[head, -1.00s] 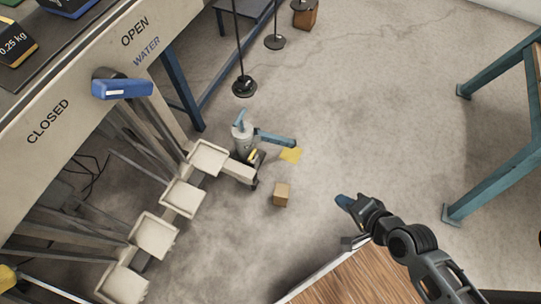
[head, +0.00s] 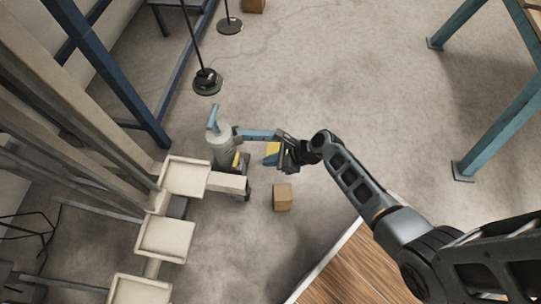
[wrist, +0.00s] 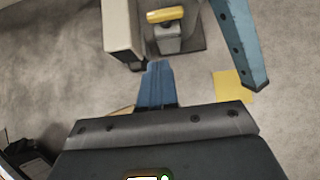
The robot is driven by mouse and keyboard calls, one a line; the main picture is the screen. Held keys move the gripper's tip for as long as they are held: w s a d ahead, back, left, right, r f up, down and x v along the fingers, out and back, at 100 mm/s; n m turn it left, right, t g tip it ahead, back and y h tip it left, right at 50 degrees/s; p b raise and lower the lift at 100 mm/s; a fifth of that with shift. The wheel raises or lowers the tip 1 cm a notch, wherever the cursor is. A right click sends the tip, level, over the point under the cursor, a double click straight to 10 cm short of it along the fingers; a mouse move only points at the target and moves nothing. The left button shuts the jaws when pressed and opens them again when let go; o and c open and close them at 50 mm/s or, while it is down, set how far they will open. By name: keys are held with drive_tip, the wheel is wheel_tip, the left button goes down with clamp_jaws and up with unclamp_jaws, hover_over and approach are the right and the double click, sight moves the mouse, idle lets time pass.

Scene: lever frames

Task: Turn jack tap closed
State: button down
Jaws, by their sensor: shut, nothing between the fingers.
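The jack (head: 223,150) is a grey cylinder standing on the floor, with a blue lever (head: 258,134) sticking out to the right. A small yellow handle, which looks like the jack tap (head: 237,160), sits low at its front right. In the wrist view the yellow tap (wrist: 166,14) lies crosswise on a grey block at the top. My gripper (head: 271,154) is to the right of the tap, just below the lever, and apart from the tap. Its blue fingers (wrist: 157,84) are shut and empty, pointing toward the tap. The lever (wrist: 240,45) is on their right.
A beige arm (head: 228,183) with square trays (head: 185,176) ends beside the jack. A cardboard-coloured block (head: 283,197) and a yellow floor patch (wrist: 232,92) are close by. The floor to the right is mostly clear.

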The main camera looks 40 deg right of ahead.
sight(237, 166)
drive_tip(key=w+a+f+b, duration=0.4)
drive_tip(key=w+a, duration=0.1)
drive_tip(key=w, duration=0.1)
drive_tip(key=shift+w+f+b, duration=0.3)
drive_tip(key=shift+w+b, duration=0.05)
drive_tip(key=shift+w, duration=0.05)
drive_tip(key=shift+a+r+p, duration=0.1)
drive_tip(key=shift+p, duration=0.25)
